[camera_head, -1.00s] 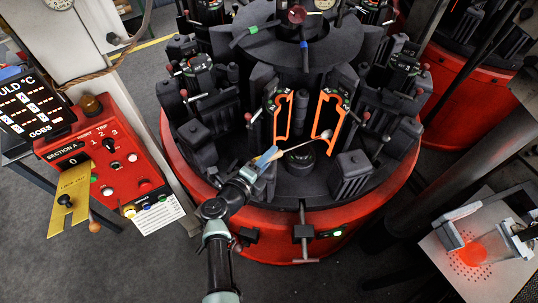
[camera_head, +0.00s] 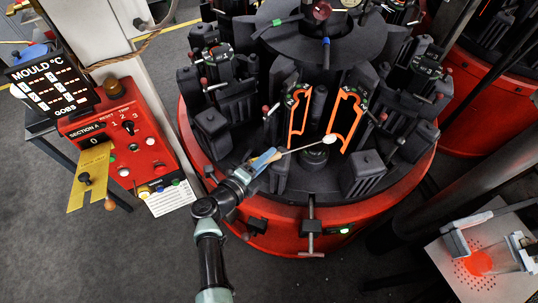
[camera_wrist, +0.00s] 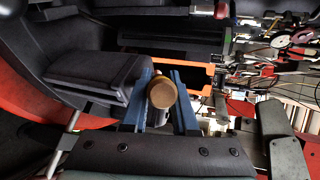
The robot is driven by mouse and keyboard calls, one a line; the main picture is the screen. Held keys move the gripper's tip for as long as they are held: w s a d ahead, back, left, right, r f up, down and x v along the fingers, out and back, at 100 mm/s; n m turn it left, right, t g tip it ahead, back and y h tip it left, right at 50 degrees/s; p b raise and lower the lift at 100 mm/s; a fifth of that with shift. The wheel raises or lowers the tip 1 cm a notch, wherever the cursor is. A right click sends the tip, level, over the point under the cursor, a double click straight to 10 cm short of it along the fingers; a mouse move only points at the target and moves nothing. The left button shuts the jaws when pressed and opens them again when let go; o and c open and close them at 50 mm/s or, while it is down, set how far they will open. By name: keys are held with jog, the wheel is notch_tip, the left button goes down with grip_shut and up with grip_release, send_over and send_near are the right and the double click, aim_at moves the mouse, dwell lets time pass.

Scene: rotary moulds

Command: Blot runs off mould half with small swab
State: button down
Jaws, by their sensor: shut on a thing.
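My gripper (camera_head: 262,161) has blue fingers shut on the wooden handle of the small swab. The swab's thin shaft runs right to a round white head (camera_head: 329,139). The left mould half (camera_head: 300,112) and right mould half (camera_head: 346,118) stand open, their edges glowing orange. The swab head is in front of the right half's lower left edge; I cannot tell whether it touches. In the wrist view the round tan handle end (camera_wrist: 162,92) sits between the fingers (camera_wrist: 184,105). It hides part of the orange-edged mould behind.
Dark blocks ring the red-rimmed machine (camera_head: 285,235). A dark block (camera_head: 362,172) stands right of the swab head. A red control box (camera_head: 125,140) is at left. At right, a perforated plate (camera_head: 485,262) holds a glowing orange piece.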

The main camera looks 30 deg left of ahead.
jog(key=shift+r, duration=0.1)
jog(key=r+p, duration=0.1)
jog(key=s+a+r+p, duration=0.1)
jog(key=shift+s+a+r+p, duration=0.2)
jog(key=shift+s+p, duration=0.1)
jog(key=shift+p, duration=0.1)
jog(key=shift+s+a+r+p, duration=0.15)
jog(key=shift+s+r+p, duration=0.2)
jog(key=shift+s+p, duration=0.05)
jog(key=shift+f, duration=0.1)
dwell(0.5)
